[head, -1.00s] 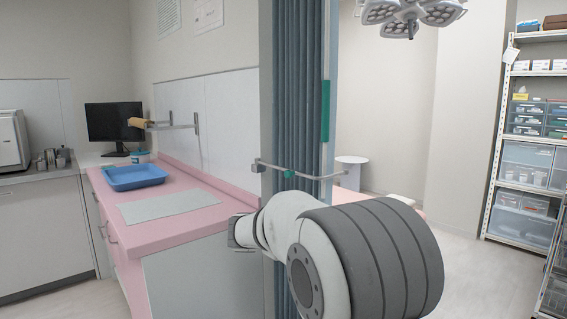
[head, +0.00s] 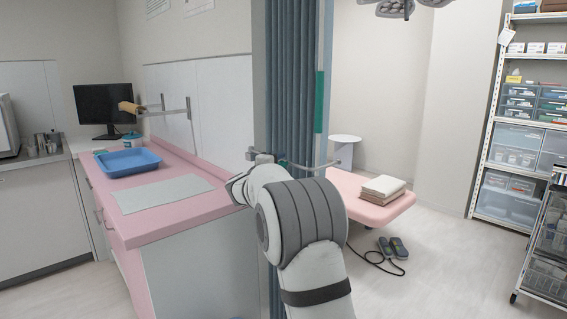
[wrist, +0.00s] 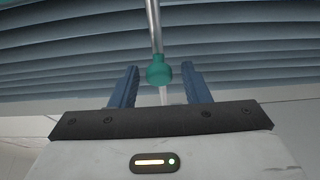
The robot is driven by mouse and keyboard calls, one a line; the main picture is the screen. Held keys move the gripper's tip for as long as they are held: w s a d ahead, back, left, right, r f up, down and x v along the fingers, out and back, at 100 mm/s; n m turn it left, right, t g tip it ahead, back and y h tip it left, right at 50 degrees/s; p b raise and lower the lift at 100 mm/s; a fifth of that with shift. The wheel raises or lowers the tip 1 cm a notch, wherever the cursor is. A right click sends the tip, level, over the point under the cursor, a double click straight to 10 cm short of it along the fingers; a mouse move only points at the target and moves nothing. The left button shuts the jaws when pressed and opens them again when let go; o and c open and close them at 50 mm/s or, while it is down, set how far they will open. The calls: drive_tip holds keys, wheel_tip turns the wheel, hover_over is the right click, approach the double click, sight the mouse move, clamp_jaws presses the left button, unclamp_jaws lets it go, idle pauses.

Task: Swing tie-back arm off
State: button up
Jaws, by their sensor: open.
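The tie-back arm (head: 306,167) is a thin metal bar that runs across the front of the gathered blue-grey curtain (head: 291,80), from a wall bracket (head: 252,154) on its left. In the wrist view the bar (wrist: 153,25) carries a green knob (wrist: 159,70), with the curtain folds (wrist: 60,60) behind. My gripper (wrist: 160,86) is open, its two blue fingers on either side of the knob with a gap to each.
A pink counter (head: 170,230) with a blue tray (head: 126,162) and a grey mat (head: 160,193) stands at left. A pink couch (head: 345,183) with folded towels (head: 384,187) is behind the curtain. Shelves (head: 520,130) stand at right.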

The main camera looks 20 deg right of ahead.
drive_tip(key=shift+w+d+f, duration=0.1)
drive_tip(key=shift+w+d, duration=0.15)
drive_tip(key=shift+w, duration=0.15)
drive_tip(key=shift+s+d+r, duration=0.2)
drive_tip(key=shift+s+r, duration=0.15)
drive_tip(key=shift+s, duration=0.1)
drive_tip(key=shift+w+a+f, duration=0.2)
drive_tip(key=shift+w+f, duration=0.05)
drive_tip(key=shift+w, duration=0.05)
drive_tip(key=c, duration=0.7)
drive_tip(key=shift+d, duration=0.1)
clamp_jaws()
drive_tip(key=shift+s+d+r, duration=0.1)
